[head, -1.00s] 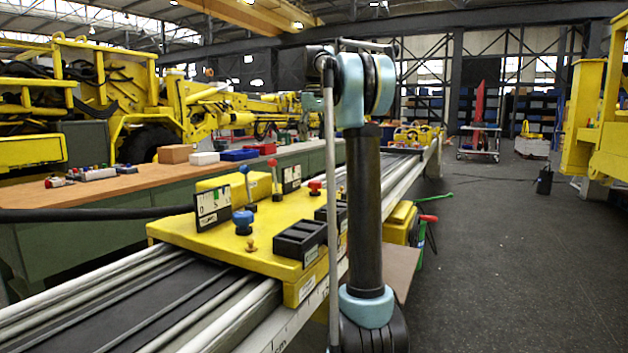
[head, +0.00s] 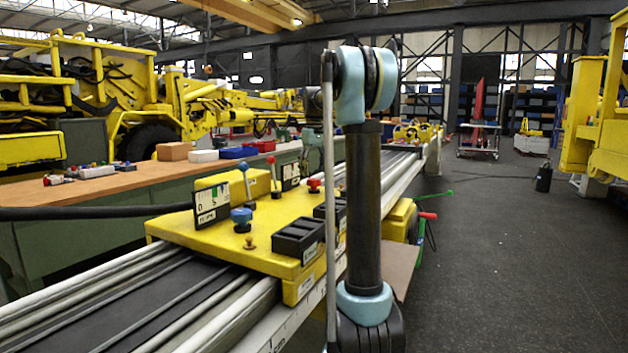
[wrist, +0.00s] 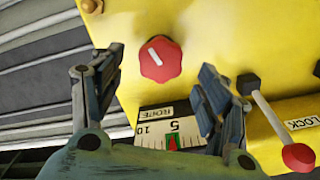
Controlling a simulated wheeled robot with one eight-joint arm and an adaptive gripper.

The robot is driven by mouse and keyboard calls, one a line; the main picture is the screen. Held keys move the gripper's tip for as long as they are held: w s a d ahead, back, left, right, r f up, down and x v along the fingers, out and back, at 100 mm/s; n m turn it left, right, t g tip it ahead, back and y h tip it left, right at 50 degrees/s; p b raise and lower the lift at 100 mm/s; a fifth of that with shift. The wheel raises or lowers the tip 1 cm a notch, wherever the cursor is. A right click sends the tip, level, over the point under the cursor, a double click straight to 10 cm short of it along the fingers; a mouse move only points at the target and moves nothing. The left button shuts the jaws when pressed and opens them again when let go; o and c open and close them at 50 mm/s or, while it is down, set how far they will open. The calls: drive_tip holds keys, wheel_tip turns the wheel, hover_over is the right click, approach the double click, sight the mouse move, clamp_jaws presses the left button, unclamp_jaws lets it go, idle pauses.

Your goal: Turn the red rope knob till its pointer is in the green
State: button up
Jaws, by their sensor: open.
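The red rope knob (wrist: 160,59) has a white pointer line on its top, slanting up and left in the wrist view. In the head view the red knob (head: 314,185) stands on the yellow panel (head: 185,232). A white scale labelled ROPE (wrist: 170,112) lies below the knob in the wrist view. It shows 10 and 5, with red and green marks near 5; its lower part is hidden by my gripper, so the exact reading is unclear. My gripper (wrist: 160,72) is open, its fingers on either side of the knob and apart from it.
A red-balled lever (wrist: 272,125) stands right of the gripper, near a LOCK label. A brass button (wrist: 90,5) is at the top left. In the head view, a blue knob (head: 241,216) and black boxes (head: 298,238) share the panel. Open floor lies right (head: 480,270).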

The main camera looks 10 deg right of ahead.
sight(314, 179)
drive_tip(key=shift+f, duration=1.7)
drive_tip(key=shift+c, duration=0.6)
drive_tip(key=shift+s, duration=0.1)
drive_tip(key=c, duration=1)
